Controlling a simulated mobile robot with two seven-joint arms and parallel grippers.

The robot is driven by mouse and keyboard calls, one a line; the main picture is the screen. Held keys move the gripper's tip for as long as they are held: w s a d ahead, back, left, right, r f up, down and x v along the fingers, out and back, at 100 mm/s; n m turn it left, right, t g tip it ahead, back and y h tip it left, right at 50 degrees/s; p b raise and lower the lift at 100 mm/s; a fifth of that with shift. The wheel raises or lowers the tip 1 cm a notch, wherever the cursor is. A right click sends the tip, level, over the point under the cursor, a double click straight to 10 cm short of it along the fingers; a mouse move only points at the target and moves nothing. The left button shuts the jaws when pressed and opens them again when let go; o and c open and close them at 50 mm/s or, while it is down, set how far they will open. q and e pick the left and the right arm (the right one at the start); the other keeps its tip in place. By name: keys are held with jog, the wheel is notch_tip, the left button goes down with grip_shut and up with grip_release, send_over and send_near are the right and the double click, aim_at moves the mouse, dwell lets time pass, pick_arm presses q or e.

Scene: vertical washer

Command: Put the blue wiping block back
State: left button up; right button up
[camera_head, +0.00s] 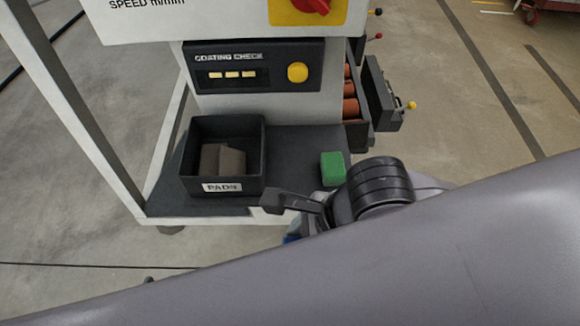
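A small blue patch (291,239), likely part of the blue wiping block, shows just below the dark gripper finger and above my large grey arm link. Most of it is hidden, and I cannot tell whether it is held. My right gripper (286,207) is at the front edge of the dark shelf, its finger pointing left. The arm link hides its other side, so its opening is unclear. A black bin labelled PADS (222,188) stands on the shelf to the left, with brown-grey blocks (222,160) inside. My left gripper is not in view.
A green block (333,169) sits on the dark shelf (290,150), close behind my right wrist. A coating check panel (250,67) rises behind. An open drawer (383,95) with reddish-brown cylinders (350,107) juts out right. Bare shelf lies between bin and green block.

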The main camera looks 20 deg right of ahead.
jog(key=shift+w, duration=0.3)
jog(key=w+d, duration=0.1)
jog(key=w, duration=0.4)
jog(key=w+d+p, duration=0.1)
jog(key=w+d, duration=0.1)
jog(key=w, duration=0.3)
jog(key=w+d, duration=0.1)
jog(key=w, duration=0.5)
jog(key=shift+w+d+r+p, duration=0.1)
jog(key=shift+d+p, duration=0.25)
jog(key=shift+p, duration=0.05)
jog(key=shift+w+d+f, duration=0.1)
jog(key=shift+w+f, duration=0.1)
jog(key=shift+w, duration=0.1)
jog(key=shift+s+f, duration=0.1)
jog(key=shift+f, duration=0.5)
jog(key=o, duration=0.5)
jog(key=shift+f, duration=0.15)
jog(key=o, duration=0.4)
jog(key=shift+o, duration=0.2)
